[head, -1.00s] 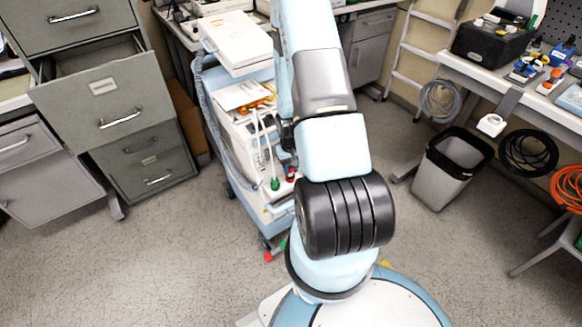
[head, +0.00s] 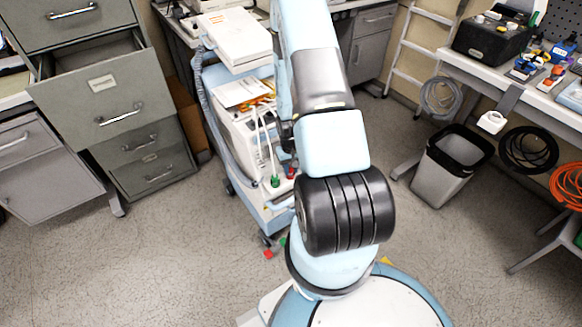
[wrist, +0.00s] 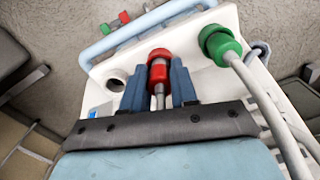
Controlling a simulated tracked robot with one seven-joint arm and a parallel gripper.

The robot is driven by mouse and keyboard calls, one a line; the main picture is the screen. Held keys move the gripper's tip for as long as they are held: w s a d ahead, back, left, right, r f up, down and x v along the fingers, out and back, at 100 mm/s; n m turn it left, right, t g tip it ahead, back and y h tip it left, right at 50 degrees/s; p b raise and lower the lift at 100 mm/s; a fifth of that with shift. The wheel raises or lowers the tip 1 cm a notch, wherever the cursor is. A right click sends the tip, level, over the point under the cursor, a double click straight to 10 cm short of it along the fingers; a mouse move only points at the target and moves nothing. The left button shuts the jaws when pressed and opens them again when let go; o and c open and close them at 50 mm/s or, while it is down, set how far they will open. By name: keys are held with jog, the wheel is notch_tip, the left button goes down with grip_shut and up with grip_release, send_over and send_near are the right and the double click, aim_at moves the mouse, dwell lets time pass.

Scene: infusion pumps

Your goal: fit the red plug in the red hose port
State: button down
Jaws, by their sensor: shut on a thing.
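In the wrist view, my gripper (wrist: 157,68) has its two blue fingers closed on the sides of the red plug (wrist: 157,74), whose grey hose runs back between them. A wider red ring shows at its far end. I cannot tell whether this ring is part of the plug or the red hose port, nor whether the plug is seated. The white panel (wrist: 196,83) lies beneath. In the head view, a little red (head: 291,172) shows beside my arm, and my gripper is mostly hidden behind the arm.
A green plug (wrist: 220,45) with a pale hose stands right of my gripper. An empty round hole (wrist: 117,82) is at its left. A light-blue rail (wrist: 130,38) crosses beyond. In the head view, the cart (head: 238,125) stands beside an open drawer (head: 107,100); floor is clear in front.

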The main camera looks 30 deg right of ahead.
jog(key=shift+s+f, duration=0.2)
jog(key=shift+f, duration=0.45)
jog(key=c, duration=1)
grip_release()
jog(key=shift+o, duration=0.5)
jog(key=shift+r, duration=0.1)
jog(key=shift+o, duration=0.6)
jog(key=shift+w+r, duration=0.25)
jog(key=shift+r, duration=0.25)
notch_tip(320, 180, up, 13)
jog(key=shift+s, duration=0.15)
jog(key=shift+r, duration=0.15)
